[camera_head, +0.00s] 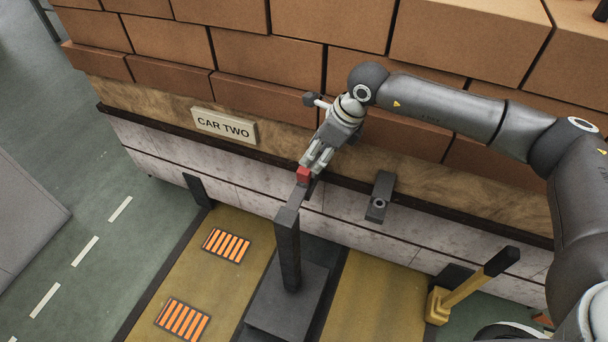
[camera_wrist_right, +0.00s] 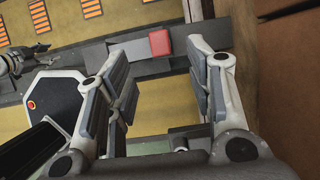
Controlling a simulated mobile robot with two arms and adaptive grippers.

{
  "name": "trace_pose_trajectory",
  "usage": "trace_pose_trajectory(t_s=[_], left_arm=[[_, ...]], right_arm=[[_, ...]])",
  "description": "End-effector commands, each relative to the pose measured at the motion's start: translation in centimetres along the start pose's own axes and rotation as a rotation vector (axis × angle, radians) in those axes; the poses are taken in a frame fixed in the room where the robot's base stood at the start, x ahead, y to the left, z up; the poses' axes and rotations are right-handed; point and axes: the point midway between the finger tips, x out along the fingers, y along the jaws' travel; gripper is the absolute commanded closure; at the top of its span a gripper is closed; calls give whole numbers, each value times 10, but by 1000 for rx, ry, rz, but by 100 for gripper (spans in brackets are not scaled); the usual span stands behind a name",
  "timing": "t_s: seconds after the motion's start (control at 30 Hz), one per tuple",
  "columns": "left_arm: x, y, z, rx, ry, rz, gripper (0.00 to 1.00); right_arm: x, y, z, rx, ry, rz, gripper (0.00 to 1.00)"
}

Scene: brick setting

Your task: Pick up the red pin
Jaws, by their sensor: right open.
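The red pin (camera_head: 303,174) is a small red block at the top end of a dark grey post and arm (camera_head: 288,240), in front of the brick stack. In the right wrist view the red pin (camera_wrist_right: 159,43) lies on a grey bar, just beyond the gap between my fingers. My right gripper (camera_head: 312,163) is open and empty, reaching down from the upper right with its fingertips close to the pin. Its spread fingers also show in the wrist view (camera_wrist_right: 166,66). Whether a finger touches the pin I cannot tell. My left gripper is not in view.
Stacked bricks (camera_head: 270,60) rise behind, on a car with a "CAR TWO" sign (camera_head: 224,126). A grey bracket (camera_head: 380,197) sits right of the post. A yellow-and-black lever (camera_head: 470,285) stands lower right. Orange-striped plates (camera_head: 227,245) lie on the yellow floor.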

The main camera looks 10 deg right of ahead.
Motion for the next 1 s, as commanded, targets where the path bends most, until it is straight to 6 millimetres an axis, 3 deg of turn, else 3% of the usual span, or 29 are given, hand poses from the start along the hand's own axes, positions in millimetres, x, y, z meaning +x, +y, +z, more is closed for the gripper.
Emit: trace_pose_trajectory(t_s=[0.1, 0.37, 0.63, 0.97, 1.0], left_arm=[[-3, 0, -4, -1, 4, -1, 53], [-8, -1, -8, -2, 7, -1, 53], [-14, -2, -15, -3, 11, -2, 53], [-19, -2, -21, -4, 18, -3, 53], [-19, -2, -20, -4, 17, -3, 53]], right_arm=[[22, 2, 0, 0, 1, 4, 52], [45, 2, 0, -1, -3, 4, 52], [84, 1, -1, -1, -3, 5, 52], [92, 0, 0, 0, -4, 4, 52], [92, 0, -1, 0, -4, 4, 56]])
